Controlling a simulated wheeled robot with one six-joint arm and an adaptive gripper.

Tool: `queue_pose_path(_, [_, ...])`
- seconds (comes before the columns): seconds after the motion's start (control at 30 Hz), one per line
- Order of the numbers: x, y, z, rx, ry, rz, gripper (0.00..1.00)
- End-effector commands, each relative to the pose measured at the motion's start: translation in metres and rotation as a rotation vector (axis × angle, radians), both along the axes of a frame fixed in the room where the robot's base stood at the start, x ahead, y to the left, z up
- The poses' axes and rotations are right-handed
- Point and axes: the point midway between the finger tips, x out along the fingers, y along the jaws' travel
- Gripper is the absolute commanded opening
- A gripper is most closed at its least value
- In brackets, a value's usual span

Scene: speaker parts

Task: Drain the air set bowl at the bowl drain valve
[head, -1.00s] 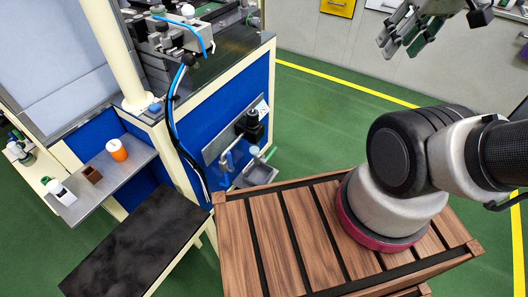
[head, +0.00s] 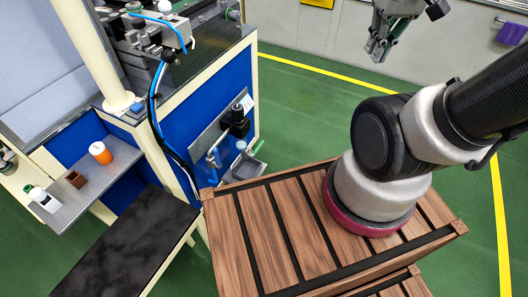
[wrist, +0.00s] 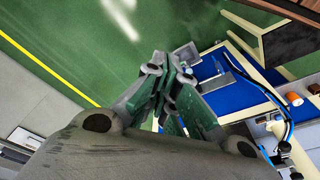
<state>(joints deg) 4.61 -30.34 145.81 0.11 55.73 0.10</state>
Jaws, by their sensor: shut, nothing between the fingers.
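The air set (head: 238,122) is a dark unit on a grey plate on the blue side panel of the machine. A clear-blue part (head: 214,158) hangs at its lower left, and a small grey tray (head: 243,169) sits below. The drain valve is too small to make out. My gripper (head: 376,52) is shut and empty, pointing down, high to the right of the air set and well apart from it. In the wrist view my gripper (wrist: 168,68) partly covers the blue panel, and the grey plate (wrist: 218,84) shows just right of the fingers.
A slatted wooden crate (head: 265,225) stands in front of the machine beside my arm. A dark-topped bench (head: 130,240) and a shelf with an orange cup (head: 100,152) are at left. A blue hose (head: 153,105) hangs down the machine corner. Green floor (head: 300,110) is open behind.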

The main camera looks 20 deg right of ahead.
Motion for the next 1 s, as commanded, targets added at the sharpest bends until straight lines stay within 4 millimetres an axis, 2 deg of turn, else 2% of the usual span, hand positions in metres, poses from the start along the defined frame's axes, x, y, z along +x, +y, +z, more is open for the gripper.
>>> queue_pose_path(0.03, [0.006,-0.005,-0.014,0.007,0.076,-0.022,0.0])
queue_pose_path(0.13, [0.019,-0.011,-0.038,0.042,0.191,-0.071,0.0])
queue_pose_path(0.37, [0.054,-0.011,-0.105,0.185,0.416,-0.229,0.0])
queue_pose_path(0.57, [0.082,-0.003,-0.18,0.343,0.578,-0.411,0.0])
queue_pose_path(0.77, [0.103,0.012,-0.271,0.511,0.714,-0.63,0.0])
queue_pose_path(1.0, [0.118,0.04,-0.396,0.717,0.834,-0.941,0.0])
